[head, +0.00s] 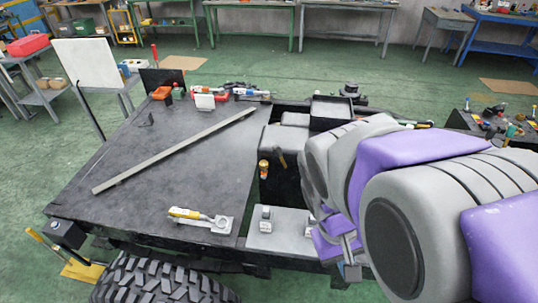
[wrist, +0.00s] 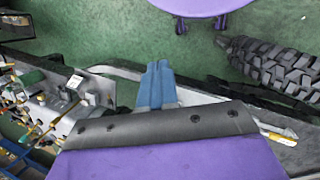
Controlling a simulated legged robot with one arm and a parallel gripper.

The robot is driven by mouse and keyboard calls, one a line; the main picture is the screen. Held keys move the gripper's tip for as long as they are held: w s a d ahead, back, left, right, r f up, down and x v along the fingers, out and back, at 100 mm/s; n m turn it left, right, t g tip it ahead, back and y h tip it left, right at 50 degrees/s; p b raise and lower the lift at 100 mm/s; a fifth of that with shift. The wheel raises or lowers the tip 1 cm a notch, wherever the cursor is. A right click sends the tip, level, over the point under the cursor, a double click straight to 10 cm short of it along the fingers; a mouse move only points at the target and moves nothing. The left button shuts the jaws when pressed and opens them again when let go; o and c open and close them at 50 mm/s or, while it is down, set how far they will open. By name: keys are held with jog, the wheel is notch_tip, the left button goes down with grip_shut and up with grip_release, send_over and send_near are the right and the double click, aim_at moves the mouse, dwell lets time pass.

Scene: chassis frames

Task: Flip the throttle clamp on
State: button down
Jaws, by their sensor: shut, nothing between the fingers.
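A toggle clamp with a yellow handle (head: 186,213) lies on the dark deck near its front edge in the head view; its handle lies low, pointing left, and its metal base is at the right end. A yellow and grey handle-like piece (wrist: 277,134) shows at the right of the wrist view, partly hidden by my wrist. I cannot tell which fitting is the throttle clamp. My gripper (wrist: 157,84) is shut and empty, its blue fingers together beside a pale plate. In the head view my arm hides most of the gripper, right of the yellow clamp.
Small metal fittings (head: 265,219) stand on a light grey plate (head: 283,240) right of the yellow clamp. A long metal bar (head: 172,151) lies across the dark deck (head: 150,185). Tools lie at the back. A tyre (head: 160,281) sits below the front edge; it also shows in the wrist view (wrist: 278,68).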

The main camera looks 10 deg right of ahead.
jog(key=w+d+f+n+h+b, duration=0.1)
jog(key=w+d+h, duration=0.25)
jog(key=w, duration=0.55)
jog(key=w+d+f+n+h, duration=0.1)
jog(key=w+d+h, duration=0.25)
jog(key=w, duration=0.55)
jog(key=w+a+f+n+t+h+b, duration=0.1)
jog(key=w+f+n+t+h, duration=0.15)
jog(key=w, duration=0.75)
jog(key=w+a+f+n+t+h+b, duration=0.1)
jog(key=w+a+f+h, duration=0.15)
jog(key=w, duration=0.65)
jog(key=w+a+f+n+t+h, duration=0.25)
jog(key=w+a+f+t, duration=0.45)
jog(key=w+a+f, duration=0.4)
jog(key=w+a+f+n+t, duration=0.1)
jog(key=w+a+f+t, duration=0.1)
jog(key=a+f, duration=0.3)
jog(key=w+a+f+n+t+y+b, duration=0.1)
jog(key=w+a+f+n+t, duration=0.1)
jog(key=a+f, duration=0.3)
jog(key=shift+a+t, duration=0.3)
jog(key=shift+t, duration=0.45)
jog(key=shift+w+d+y, duration=0.1)
jog(key=shift+w+y, duration=0.05)
jog(key=shift+y, duration=0.1)
